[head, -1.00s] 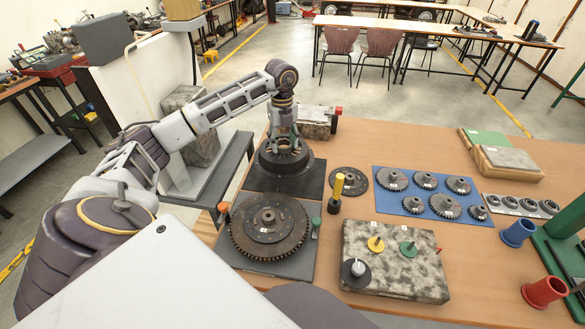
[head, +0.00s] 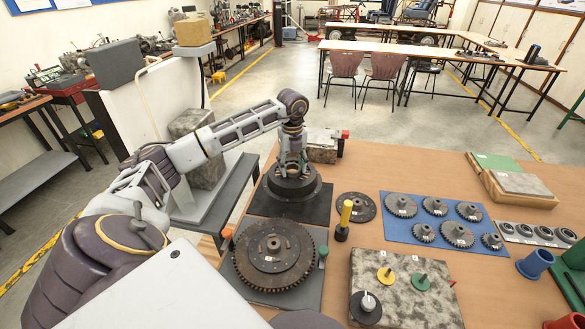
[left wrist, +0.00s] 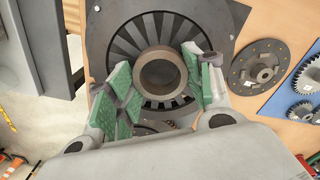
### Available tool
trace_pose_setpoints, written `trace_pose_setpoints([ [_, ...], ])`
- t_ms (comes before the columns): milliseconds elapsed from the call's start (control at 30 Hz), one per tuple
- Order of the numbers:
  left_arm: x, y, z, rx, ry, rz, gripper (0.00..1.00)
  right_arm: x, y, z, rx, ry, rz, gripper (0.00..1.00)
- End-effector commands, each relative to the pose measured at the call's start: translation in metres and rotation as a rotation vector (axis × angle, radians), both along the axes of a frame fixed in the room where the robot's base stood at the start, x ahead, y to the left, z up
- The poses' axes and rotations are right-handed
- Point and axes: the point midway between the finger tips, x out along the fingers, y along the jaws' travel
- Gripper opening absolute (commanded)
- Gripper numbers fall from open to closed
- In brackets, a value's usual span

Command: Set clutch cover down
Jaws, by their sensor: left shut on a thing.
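The clutch cover (head: 278,192) is a dark, round, stepped part with a raised central collar. It is level over a black square mat (head: 315,208) at the left end of the table; I cannot tell whether it touches the mat. My left gripper (head: 292,165) points down from above, shut on the cover's collar. In the left wrist view the green-padded fingers (left wrist: 160,85) stand either side of the collar, with the cover's radial fingers (left wrist: 137,38) around it. The fingers hide part of the cover. My right gripper is not in view.
A toothed flywheel (head: 250,268) lies on a grey plate in front. A clutch disc (head: 368,211) and a yellow-handled tool (head: 344,218) are to the right. A grey block (head: 322,150) stands behind. Gears lie on a blue mat (head: 400,232).

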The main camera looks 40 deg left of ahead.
Motion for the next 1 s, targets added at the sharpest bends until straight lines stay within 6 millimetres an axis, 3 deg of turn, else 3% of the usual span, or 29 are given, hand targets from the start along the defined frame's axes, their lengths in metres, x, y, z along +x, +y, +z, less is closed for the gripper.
trace_pose_setpoints([
  [400,0.001,0.000,-0.040,-0.001,-0.005,0.001,0.00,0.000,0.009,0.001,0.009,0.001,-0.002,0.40],
  [833,0.001,0.000,-0.044,0.000,-0.004,0.001,0.00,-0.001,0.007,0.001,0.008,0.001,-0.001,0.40],
  [1000,0.000,0.000,-0.054,-0.001,-0.003,0.000,0.00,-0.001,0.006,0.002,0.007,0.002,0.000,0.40],
])
